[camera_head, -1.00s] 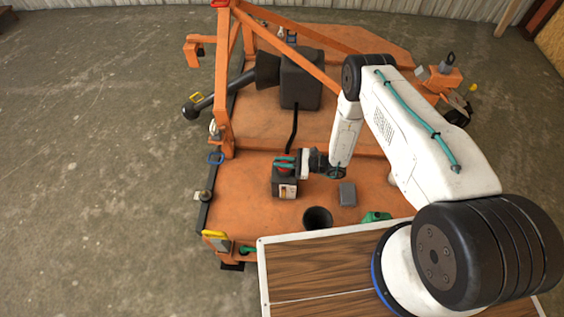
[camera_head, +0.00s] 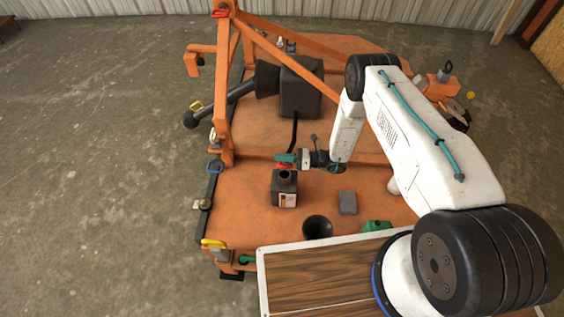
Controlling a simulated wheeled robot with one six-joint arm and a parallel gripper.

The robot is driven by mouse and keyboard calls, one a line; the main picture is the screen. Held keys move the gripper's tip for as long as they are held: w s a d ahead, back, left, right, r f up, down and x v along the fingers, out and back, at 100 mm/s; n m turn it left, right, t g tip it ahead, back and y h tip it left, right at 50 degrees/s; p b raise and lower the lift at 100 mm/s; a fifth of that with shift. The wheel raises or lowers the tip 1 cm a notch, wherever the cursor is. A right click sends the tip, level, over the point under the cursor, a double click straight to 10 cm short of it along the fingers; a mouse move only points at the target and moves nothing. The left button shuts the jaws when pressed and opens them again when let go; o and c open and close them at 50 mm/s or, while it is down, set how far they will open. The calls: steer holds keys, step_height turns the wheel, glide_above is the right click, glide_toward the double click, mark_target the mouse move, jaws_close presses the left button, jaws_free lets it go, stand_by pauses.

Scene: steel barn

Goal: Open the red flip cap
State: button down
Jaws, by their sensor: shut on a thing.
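A dark box-shaped container (camera_head: 284,192) with a pale label stands upright on the orange deck. Its round neck opening now shows on top. The red flip cap (camera_head: 285,166) shows as a small red patch just behind and above the neck, partly hidden by my gripper. My gripper (camera_head: 284,160), with teal fingers, reaches in from the right and is shut on the cap. Whether the cap is still joined to the neck by its hinge is too small to tell.
A black funnel or cup (camera_head: 317,227) and a grey block (camera_head: 348,203) stand in front and to the right. A green object (camera_head: 376,226) is by the wood-topped platform (camera_head: 320,272). An orange frame post (camera_head: 222,110) rises at the left, and a large dark box (camera_head: 299,88) stands behind.

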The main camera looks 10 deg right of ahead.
steer(key=shift+w+d+f+m, duration=0.3)
steer(key=shift+w+m, duration=0.6)
steer(key=shift+m, duration=0.95)
steer(key=shift+w+d+f+m, duration=0.15)
steer(key=shift+w+f+m, duration=0.5)
steer(key=shift+m, duration=1.15)
steer(key=shift+w+d+f+m, duration=0.2)
steer(key=shift+w+m, duration=0.9)
steer(key=shift+m, duration=0.75)
steer(key=c, duration=1.5)
jaws_free()
